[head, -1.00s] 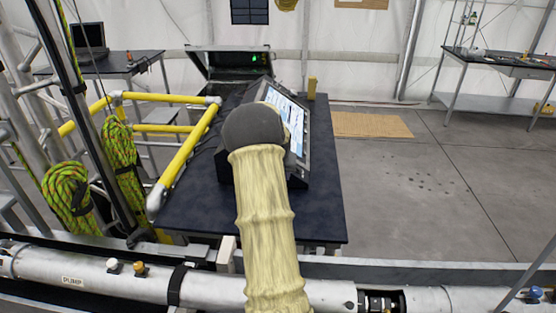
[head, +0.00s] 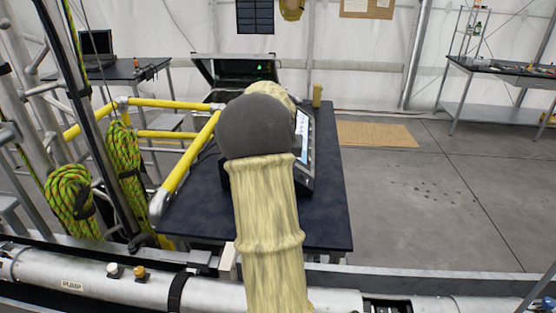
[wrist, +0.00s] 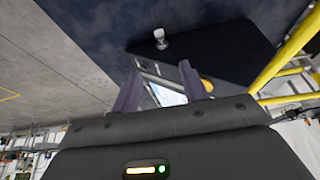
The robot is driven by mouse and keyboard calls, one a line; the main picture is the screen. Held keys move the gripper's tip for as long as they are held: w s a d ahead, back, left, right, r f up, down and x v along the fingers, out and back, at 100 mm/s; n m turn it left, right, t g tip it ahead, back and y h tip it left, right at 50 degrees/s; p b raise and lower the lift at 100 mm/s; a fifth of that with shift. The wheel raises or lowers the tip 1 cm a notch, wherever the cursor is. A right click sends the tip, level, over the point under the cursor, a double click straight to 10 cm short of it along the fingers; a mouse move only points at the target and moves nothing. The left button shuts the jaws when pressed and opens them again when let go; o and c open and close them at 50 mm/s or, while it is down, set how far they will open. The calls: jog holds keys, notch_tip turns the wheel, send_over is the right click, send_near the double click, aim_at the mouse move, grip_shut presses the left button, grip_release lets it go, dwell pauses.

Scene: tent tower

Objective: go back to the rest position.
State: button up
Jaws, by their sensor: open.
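My gripper (wrist: 160,92) shows in the wrist view as two dark purple fingers spread apart, with nothing held between them. Part of a lit screen (wrist: 168,95) shows between the fingers, beyond them. In the head view my covered arm reaches out over the dark table (head: 325,215) and hides my gripper. The arm also hides most of the console with the lit screen (head: 302,135), whose right edge shows beside it.
A yellow railing (head: 190,155) runs along the table's left side. Green ropes (head: 72,195) hang at the left. A pipe (head: 70,275) crosses the front. An open case (head: 235,68) stands behind the table.

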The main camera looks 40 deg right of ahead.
jog(key=a+f+n+y, duration=0.1)
jog(key=a+f+n, duration=0.2)
jog(key=a, duration=1.1)
jog(key=s+a+f+n, duration=0.2)
jog(key=s+a, duration=0.2)
jog(key=a, duration=0.4)
jog(key=s+a+f+n+y, duration=0.1)
jog(key=s+a+n, duration=0.2)
jog(key=a, duration=0.6)
jog(key=s+a+f+n+y, duration=0.1)
jog(key=s+a+f+n, duration=0.1)
jog(key=s+a, duration=0.4)
jog(key=a, duration=0.3)
jog(key=shift+f, duration=0.3)
